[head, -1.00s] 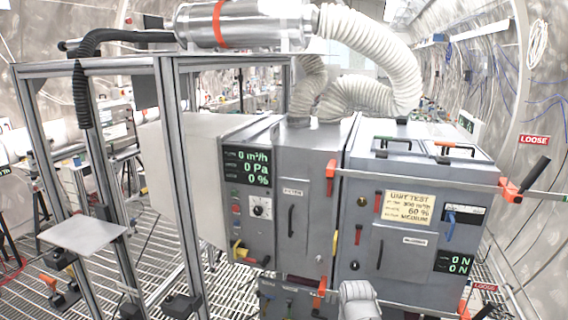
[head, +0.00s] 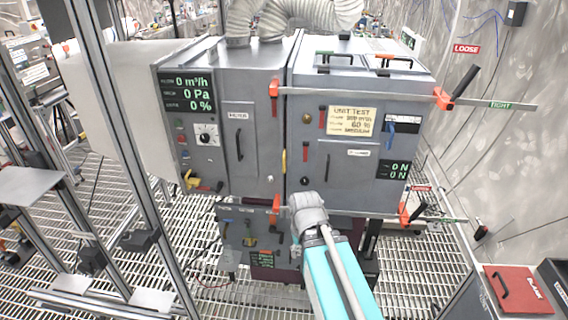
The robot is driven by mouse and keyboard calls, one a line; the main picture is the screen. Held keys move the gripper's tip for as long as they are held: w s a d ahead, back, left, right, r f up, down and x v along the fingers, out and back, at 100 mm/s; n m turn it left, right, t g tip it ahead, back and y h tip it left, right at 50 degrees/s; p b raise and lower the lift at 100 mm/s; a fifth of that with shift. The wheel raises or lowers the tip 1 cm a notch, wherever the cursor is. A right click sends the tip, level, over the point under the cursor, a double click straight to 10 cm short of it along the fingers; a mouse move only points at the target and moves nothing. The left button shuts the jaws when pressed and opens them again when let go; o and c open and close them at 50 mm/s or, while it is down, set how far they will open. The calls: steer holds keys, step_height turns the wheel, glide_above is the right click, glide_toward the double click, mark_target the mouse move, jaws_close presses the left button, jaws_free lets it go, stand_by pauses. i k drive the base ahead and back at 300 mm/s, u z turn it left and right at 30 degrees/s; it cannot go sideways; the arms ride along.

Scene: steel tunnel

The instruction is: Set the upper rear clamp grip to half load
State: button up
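The upper clamp's sliding orange jaw (head: 443,98) sits on a steel bar (head: 370,94) at the right end of the grey blower housing. Its black grip (head: 467,82) tilts up and right, towards the red LOOSE label (head: 466,49). A green TIGHT label (head: 500,105) is lower, by the bar's end. The clamp's fixed orange jaw (head: 273,98) is at the left, by the filter housing. The force display (head: 394,170) reads 0 N on both lines. My arm rises from the bottom centre in front of the machine; my gripper is not distinguishable in this view.
A lower clamp with an orange jaw (head: 404,214) and its own LOOSE label (head: 421,188) is below. A yellow note (head: 351,121) mentions 60 %. The flow panel (head: 187,93) reads zeros. A red lid (head: 517,289) is at bottom right.

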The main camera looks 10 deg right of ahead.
mark_target(474, 69)
steer(key=z, duration=1.3)
steer(key=k, duration=0.5)
steer(key=z, duration=0.2)
steer(key=i, duration=0.35)
